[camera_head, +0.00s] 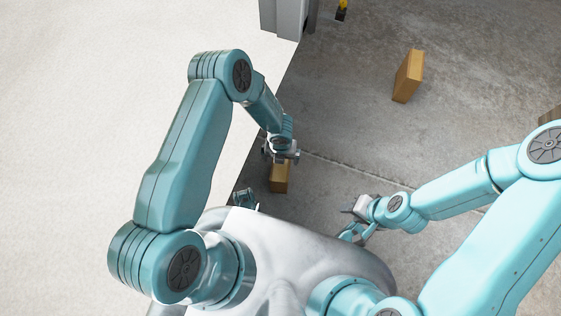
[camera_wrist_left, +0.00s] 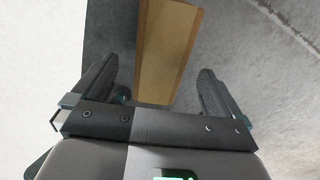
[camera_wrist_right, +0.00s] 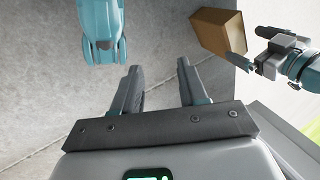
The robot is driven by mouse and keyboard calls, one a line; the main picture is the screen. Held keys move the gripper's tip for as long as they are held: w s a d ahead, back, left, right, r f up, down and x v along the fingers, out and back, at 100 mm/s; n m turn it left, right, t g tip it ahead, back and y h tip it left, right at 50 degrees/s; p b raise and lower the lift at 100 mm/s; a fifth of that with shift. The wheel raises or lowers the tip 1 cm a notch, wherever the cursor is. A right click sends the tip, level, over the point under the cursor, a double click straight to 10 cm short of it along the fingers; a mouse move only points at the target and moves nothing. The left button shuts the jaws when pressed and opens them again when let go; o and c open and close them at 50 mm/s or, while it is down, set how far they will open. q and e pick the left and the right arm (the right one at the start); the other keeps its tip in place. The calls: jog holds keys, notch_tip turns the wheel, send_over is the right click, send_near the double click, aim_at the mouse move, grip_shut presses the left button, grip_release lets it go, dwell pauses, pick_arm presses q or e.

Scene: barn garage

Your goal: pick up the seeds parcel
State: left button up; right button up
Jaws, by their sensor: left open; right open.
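A brown box-shaped parcel (camera_head: 279,181) stands on the floor just below my left gripper (camera_head: 280,157); I see no label that tells whether it is the seeds parcel. In the left wrist view the parcel (camera_wrist_left: 167,48) lies between the two open fingers of my left gripper (camera_wrist_left: 155,88), with gaps at the sides. The parcel also shows in the right wrist view (camera_wrist_right: 219,31), with the left gripper beside it. My right gripper (camera_head: 352,213) is open and empty near my body; its two fingers show apart in its own wrist view (camera_wrist_right: 158,78).
Another brown box (camera_head: 407,77) stands farther off on the concrete floor, and part of one more (camera_head: 550,116) shows at the right edge. A pale surface (camera_head: 90,90) fills the left side. A grey post (camera_head: 286,17) stands at the top. Floor between the boxes is clear.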

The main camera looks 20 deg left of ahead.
pick_arm(q)
notch_tip(320, 180, down, 5)
jog(key=b, duration=0.2)
jog(key=shift+s+d+b, duration=0.15)
jog(key=shift+b, duration=0.15)
jog(key=shift+f, duration=0.1)
jog(key=c, duration=1.8)
